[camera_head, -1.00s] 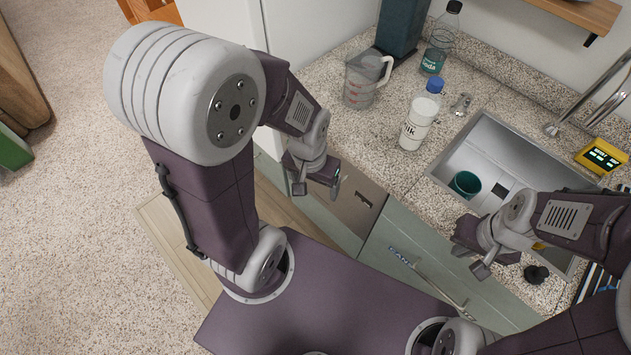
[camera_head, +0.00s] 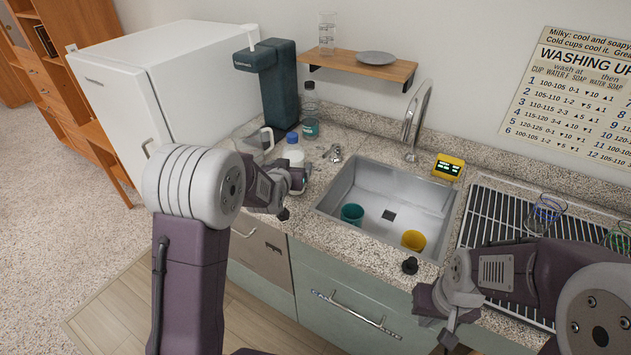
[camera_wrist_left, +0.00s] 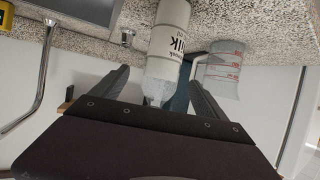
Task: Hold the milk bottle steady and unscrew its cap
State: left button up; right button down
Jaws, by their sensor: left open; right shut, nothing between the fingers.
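The white milk bottle (camera_head: 293,156) stands upright on the counter left of the sink, with its blue cap (camera_head: 292,137) on top. My left gripper (camera_head: 294,196) is open just in front of the bottle and hides its lower part. In the left wrist view, upside down, the bottle (camera_wrist_left: 170,40) shows between the spread fingers of the left gripper (camera_wrist_left: 157,88), apart from both. The cap does not show clearly there. My right gripper (camera_head: 438,326) is shut and empty, in front of the counter edge, well away from the bottle.
A measuring jug (camera_head: 262,145) stands close left of the bottle, and a soda bottle (camera_head: 310,115) behind it. The sink (camera_head: 360,187) holds a teal cup (camera_head: 352,214) and a yellow cup (camera_head: 413,240). A tap (camera_head: 417,120) and drying rack (camera_head: 490,215) lie right.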

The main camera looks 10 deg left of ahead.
aim_at(292, 162)
pick_arm(q)
jog(key=shift+w+d+r, duration=0.15)
jog(key=shift+d+r, duration=0.05)
jog(key=shift+r, duration=0.1)
jog(key=x, duration=0.3)
jog(key=p+x, duration=0.1)
jog(key=shift+w+a+f, duration=0.15)
jog(key=shift+w+a, duration=0.15)
jog(key=p+x, duration=0.1)
jog(key=x, duration=0.4)
jog(key=shift+w+a, duration=0.15)
jog(key=shift+c, duration=0.4)
grip_shut()
pick_arm(e)
notch_tip(292, 162, up, 2)
jog(key=shift+r, duration=0.15)
pick_arm(q)
jog(key=shift+r, duration=0.25)
